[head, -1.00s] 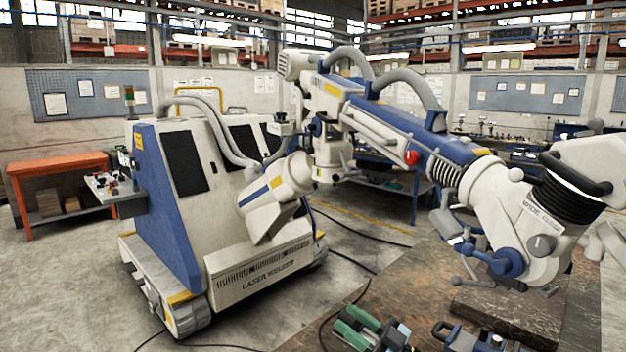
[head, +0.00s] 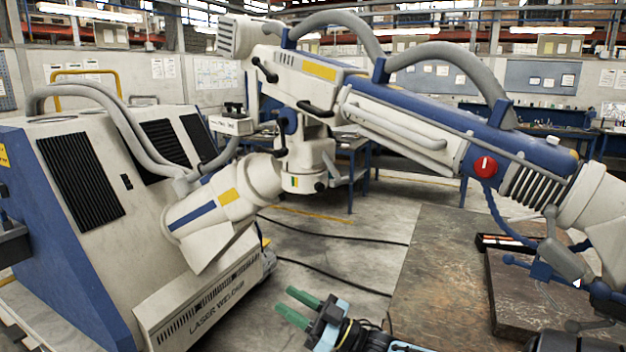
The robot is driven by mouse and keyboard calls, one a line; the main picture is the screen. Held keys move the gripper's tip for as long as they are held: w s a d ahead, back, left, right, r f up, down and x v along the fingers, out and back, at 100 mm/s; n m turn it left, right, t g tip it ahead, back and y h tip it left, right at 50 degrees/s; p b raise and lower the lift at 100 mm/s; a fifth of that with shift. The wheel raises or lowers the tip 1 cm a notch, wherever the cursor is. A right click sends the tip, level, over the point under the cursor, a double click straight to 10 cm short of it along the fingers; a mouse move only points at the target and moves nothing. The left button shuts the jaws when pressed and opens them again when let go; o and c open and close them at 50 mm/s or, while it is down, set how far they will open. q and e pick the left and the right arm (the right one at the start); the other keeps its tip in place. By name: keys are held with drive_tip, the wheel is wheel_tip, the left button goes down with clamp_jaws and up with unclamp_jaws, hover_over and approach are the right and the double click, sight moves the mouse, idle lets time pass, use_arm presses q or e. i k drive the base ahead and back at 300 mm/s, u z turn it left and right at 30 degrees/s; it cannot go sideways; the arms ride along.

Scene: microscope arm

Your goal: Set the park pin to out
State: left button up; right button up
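The jointed white and blue arm (head: 430,120) reaches from the machine across the upper picture to the right edge. A round red knob (head: 485,166) with a white mark sits on its side. Black handles (head: 265,70) are on its left part, above the white column joint (head: 303,160). I cannot tell which part is the park pin. My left gripper is not in view.
The white and blue laser welder cabinet (head: 70,240) fills the left side. A brown worktable (head: 430,265) with a dark slab (head: 525,300) is at the lower right. Black cables (head: 335,279) lie on the open floor between them.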

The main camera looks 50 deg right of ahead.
sight(320, 186)
drive_tip(key=z, duration=0.65)
drive_tip(key=i, duration=2)
drive_tip(key=z, duration=0.7)
